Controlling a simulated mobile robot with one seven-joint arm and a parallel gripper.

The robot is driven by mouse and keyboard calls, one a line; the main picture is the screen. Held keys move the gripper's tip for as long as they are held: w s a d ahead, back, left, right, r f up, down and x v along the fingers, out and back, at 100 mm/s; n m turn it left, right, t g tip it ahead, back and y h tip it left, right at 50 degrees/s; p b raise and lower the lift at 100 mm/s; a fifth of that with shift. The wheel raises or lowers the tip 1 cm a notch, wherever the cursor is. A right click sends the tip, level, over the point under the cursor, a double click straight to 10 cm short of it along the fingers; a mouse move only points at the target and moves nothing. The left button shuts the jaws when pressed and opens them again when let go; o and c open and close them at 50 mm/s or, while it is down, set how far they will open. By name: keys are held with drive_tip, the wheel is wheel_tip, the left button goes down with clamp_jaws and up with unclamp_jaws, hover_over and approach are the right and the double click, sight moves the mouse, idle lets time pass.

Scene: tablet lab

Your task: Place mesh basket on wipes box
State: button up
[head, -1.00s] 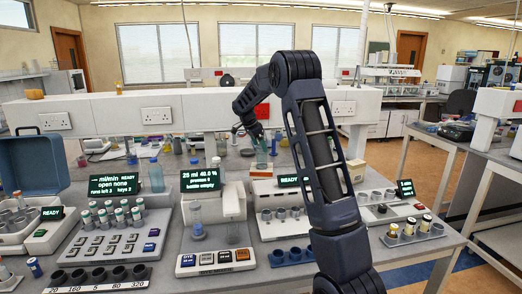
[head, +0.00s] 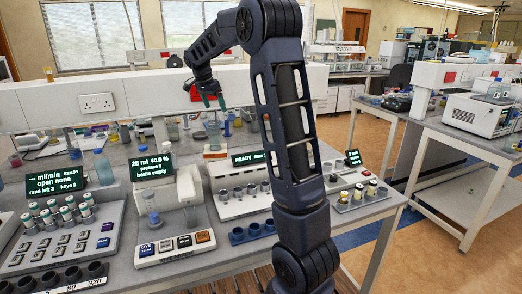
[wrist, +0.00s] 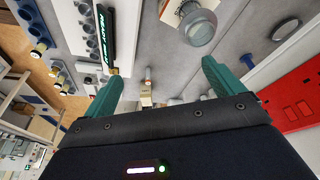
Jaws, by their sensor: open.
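My gripper (head: 208,102) is open and empty, with its green fingers pointing down above the back of the bench. In the wrist view the fingers (wrist: 168,80) stand wide apart with nothing between them. A clear, greenish upright vessel (head: 213,127) stands below the gripper, apart from it. It seems to stand on a small white and orange box (head: 215,152), which may be the wipes box. The wrist view shows a round clear vessel (wrist: 201,28) beside or on a pale box (wrist: 172,12). I cannot pick out a mesh basket for certain.
A bottle-filling station (head: 155,180) stands at the front left of the gripper. A white device with cups (head: 240,195) stands in front. A white service rail with sockets (head: 96,103) runs along the back. Cluttered glassware lines the bench. Open floor (head: 395,215) lies at the right.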

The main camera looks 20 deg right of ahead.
drive_tip(key=s+d+r+n+t+y, duration=0.1)
drive_tip(key=s+d+n, duration=0.2)
drive_tip(key=s, duration=0.8)
drive_tip(key=s+d+r+n+y, duration=0.1)
drive_tip(key=s+d+r+n, duration=0.15)
drive_tip(key=s, duration=0.85)
drive_tip(key=s+d+f+n+t, duration=0.1)
drive_tip(key=s+f+n, duration=0.2)
drive_tip(key=s, duration=0.7)
drive_tip(key=s+d+f+n+t+y, duration=0.1)
drive_tip(key=s+f+n, duration=0.3)
drive_tip(key=s, duration=0.6)
wheel_tip(320, 180, down, 2)
drive_tip(key=shift+s+f, duration=0.1)
drive_tip(key=shift+s, duration=0.3)
drive_tip(key=shift+o, duration=0.5)
